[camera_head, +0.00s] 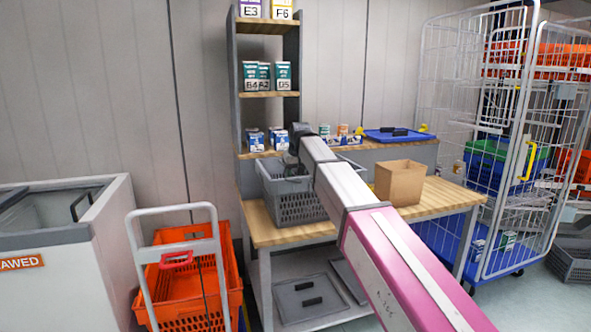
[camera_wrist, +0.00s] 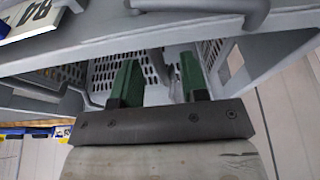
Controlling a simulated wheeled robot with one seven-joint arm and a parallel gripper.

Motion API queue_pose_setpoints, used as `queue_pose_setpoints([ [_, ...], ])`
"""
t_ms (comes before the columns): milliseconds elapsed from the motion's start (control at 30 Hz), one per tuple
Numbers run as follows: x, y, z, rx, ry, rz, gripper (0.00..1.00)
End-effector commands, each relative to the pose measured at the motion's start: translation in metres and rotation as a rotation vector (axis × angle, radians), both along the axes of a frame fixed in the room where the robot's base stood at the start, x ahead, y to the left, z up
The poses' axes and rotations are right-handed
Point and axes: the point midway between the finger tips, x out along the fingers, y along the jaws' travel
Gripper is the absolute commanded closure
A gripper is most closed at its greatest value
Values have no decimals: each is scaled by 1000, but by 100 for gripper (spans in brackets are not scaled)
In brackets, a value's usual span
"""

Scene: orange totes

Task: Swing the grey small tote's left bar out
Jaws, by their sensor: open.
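The grey small tote (camera_head: 292,208), with perforated walls, stands on the wooden table's left part in the head view. My gripper (camera_head: 293,165) is over its far side, mostly hidden by my arm. In the wrist view my gripper (camera_wrist: 160,78) is open, with two green fingers apart at the tote's rim. The tote's perforated wall (camera_wrist: 222,52) shows behind them. A grey bar (camera_wrist: 200,7) runs along the top of the wrist view, beyond the rim. I cannot tell which bar is the left one, or whether the fingers touch anything.
A cardboard box (camera_head: 400,182) stands right of the tote on the table (camera_head: 450,197). A shelf rack (camera_head: 270,95) with small cartons rises behind. An orange tote (camera_head: 180,285) on a trolley stands left, and a wire cage (camera_head: 478,150) stands right.

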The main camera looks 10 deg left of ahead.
Motion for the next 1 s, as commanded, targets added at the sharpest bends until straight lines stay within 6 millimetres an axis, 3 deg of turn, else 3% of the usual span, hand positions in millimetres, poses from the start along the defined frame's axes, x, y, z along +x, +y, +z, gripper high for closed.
queue_pose_setpoints([
  [200, 0, 0, 0, 0, 0, 0, 60],
  [367, 0, 0, 0, 0, 0, 0, 92],
  [1000, 1, -1, 17, 0, 0, 0, 92],
])
